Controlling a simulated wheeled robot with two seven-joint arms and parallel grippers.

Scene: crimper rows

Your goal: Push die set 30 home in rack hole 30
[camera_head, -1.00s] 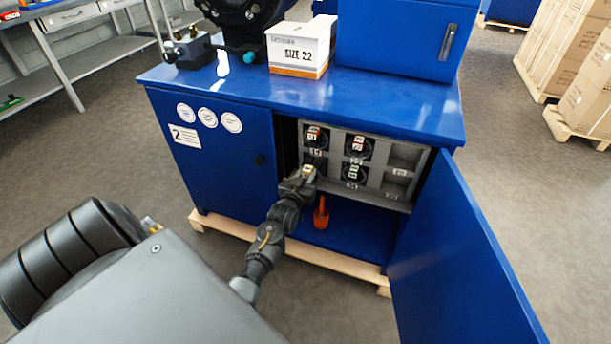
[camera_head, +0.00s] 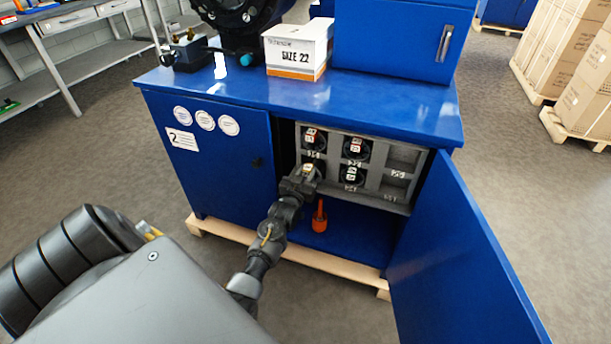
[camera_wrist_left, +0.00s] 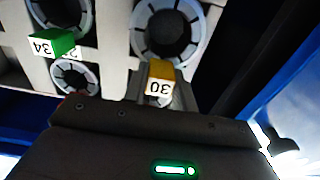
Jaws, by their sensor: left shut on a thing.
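Die set 30 shows by its yellow-and-white tag in the left wrist view (camera_wrist_left: 159,80), marked 30 and upside down there. The same tag is small in the head view (camera_head: 308,169). My left gripper (camera_head: 304,178) is shut on die set 30, at the lower left of the grey rack (camera_head: 383,201) inside the open cabinet. The gripper hides rack hole 30 and most of the die set, so I cannot tell how deep it sits. My right gripper is not in view.
Die sets stand in the neighbouring holes; a green tag marked 34 (camera_wrist_left: 52,43) is beside mine. The rack's right column looks empty. An orange object (camera_head: 319,217) stands below the rack. The open blue door (camera_head: 455,255) bounds the right side.

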